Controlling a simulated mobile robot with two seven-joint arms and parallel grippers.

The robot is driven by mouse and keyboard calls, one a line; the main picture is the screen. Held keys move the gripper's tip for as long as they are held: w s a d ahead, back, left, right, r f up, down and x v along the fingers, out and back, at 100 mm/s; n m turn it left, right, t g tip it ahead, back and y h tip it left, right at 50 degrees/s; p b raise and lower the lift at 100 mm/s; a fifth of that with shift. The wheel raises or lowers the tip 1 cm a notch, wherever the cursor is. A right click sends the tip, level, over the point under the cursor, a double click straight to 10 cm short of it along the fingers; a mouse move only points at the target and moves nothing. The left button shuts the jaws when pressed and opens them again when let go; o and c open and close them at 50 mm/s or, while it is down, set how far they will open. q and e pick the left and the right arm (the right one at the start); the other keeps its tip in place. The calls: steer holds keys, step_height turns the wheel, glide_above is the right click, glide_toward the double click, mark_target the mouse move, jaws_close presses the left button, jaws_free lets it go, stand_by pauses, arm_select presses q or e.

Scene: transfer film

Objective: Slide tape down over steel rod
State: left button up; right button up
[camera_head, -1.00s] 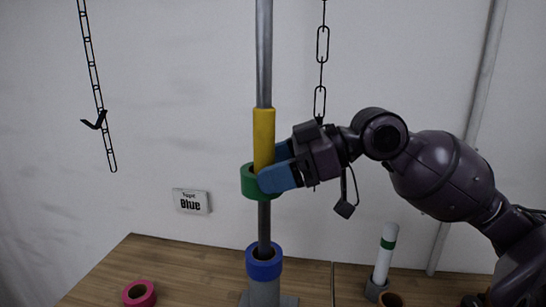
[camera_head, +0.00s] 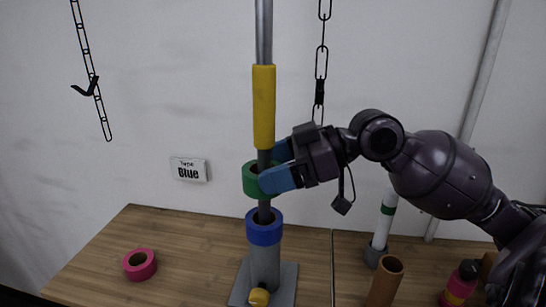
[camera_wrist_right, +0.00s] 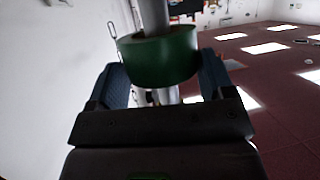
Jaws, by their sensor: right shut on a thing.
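A steel rod (camera_head: 264,35) stands upright, with a yellow section (camera_head: 263,105) partway up. A green tape roll (camera_head: 249,181) is around the rod, below the yellow section. My right gripper (camera_head: 273,167) has its blue fingers shut on the green roll. In the right wrist view the green roll (camera_wrist_right: 158,58) sits between the two fingers (camera_wrist_right: 160,85), with the rod (camera_wrist_right: 154,15) entering from above. A blue tape roll (camera_head: 264,234) is around the rod lower down, on top of a grey stand (camera_head: 265,268). A small gap shows between the green and blue rolls. My left gripper is out of view.
A pink tape roll (camera_head: 140,265) lies on the wooden table (camera_head: 195,245) left of the stand. A brown tube (camera_head: 386,280) and a white tube with a green band (camera_head: 383,225) stand to the right. A chain (camera_head: 320,60) hangs behind my gripper.

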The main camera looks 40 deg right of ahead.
steer(key=shift+f+b, duration=0.5)
steer(key=shift+f, duration=1.5)
steer(key=shift+f+b, duration=0.3)
steer(key=shift+f, duration=0.85)
steer(key=o, duration=0.8)
steer(key=shift+o, duration=0.6)
steer(key=shift+s+d, duration=0.1)
steer(key=p+v, duration=0.2)
steer(key=v, duration=0.8)
steer(key=shift+s+d+r+p, duration=0.2)
steer(key=shift+p, duration=0.15)
